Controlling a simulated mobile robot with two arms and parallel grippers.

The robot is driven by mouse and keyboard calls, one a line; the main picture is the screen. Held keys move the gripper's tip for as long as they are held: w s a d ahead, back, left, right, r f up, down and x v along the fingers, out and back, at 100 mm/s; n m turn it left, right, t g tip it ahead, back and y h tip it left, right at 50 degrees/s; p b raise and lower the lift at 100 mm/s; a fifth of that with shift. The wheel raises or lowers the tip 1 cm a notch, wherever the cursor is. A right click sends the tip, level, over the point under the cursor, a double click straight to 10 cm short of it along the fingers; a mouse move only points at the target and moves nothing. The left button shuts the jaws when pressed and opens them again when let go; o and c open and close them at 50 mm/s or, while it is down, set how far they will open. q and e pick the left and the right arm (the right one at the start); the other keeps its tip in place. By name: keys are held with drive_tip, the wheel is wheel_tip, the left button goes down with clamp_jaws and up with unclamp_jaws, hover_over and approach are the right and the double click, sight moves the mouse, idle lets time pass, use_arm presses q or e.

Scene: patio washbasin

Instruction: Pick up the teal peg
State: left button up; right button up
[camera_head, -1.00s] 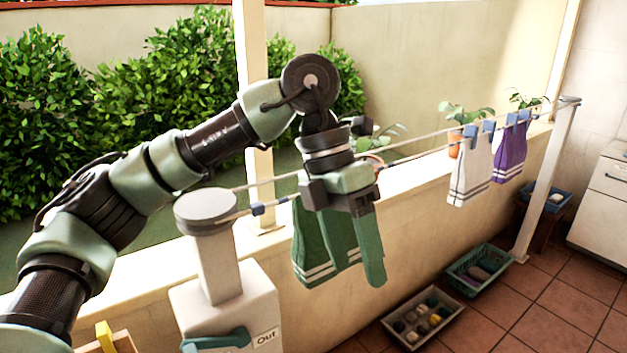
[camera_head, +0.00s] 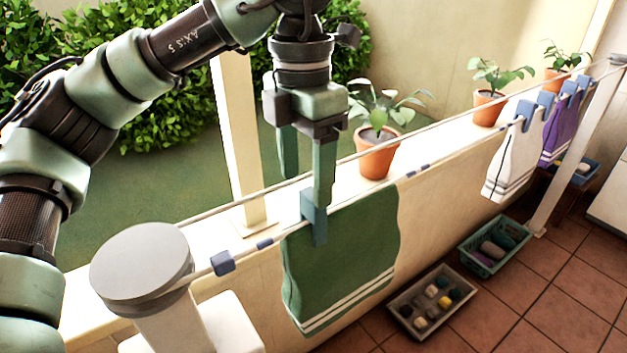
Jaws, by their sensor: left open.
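My left gripper (camera_head: 305,185) is open, pointing down over the clothesline. Its fingers are apart, and one overlaps in the picture a slate-blue peg (camera_head: 314,222) on the top edge of a hanging green towel (camera_head: 345,260). I cannot tell whether that finger touches the peg. No clearly teal peg stands out; this peg looks more blue than teal. More blue pegs hold a white towel (camera_head: 512,165) and a purple towel (camera_head: 560,130) farther right. My right gripper is not in view.
The line starts at a round-topped post (camera_head: 140,262) at the left. A low wall bears potted plants, the nearest pot (camera_head: 378,155) just right of the gripper. On the tiled floor are a grey tray (camera_head: 405,322) and a teal basket (camera_head: 470,262).

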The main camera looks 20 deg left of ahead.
sight(310, 216)
use_arm(q)
drive_tip(key=shift+w, duration=0.15)
drive_tip(key=shift+s+f, duration=0.2)
drive_tip(key=shift+s, duration=0.05)
drive_tip(key=shift+s+d+f+p, duration=0.3)
drive_tip(key=shift+s+f+p, duration=0.2)
drive_tip(key=shift+s+f, duration=0.2)
drive_tip(key=f+p, duration=0.1)
drive_tip(key=f, duration=0.1)
drive_tip(key=w+f+p, duration=0.1)
drive_tip(key=f, duration=0.1)
drive_tip(key=shift+w+d+f, duration=0.1)
drive_tip(key=shift+f, duration=0.55)
drive_tip(key=shift+s+d, duration=0.1)
drive_tip(key=shift+s, duration=0.15)
drive_tip(key=shift+c, duration=1.2)
drive_tip(key=shift+w, duration=0.15)
clamp_jaws()
drive_tip(key=shift+r, duration=0.1)
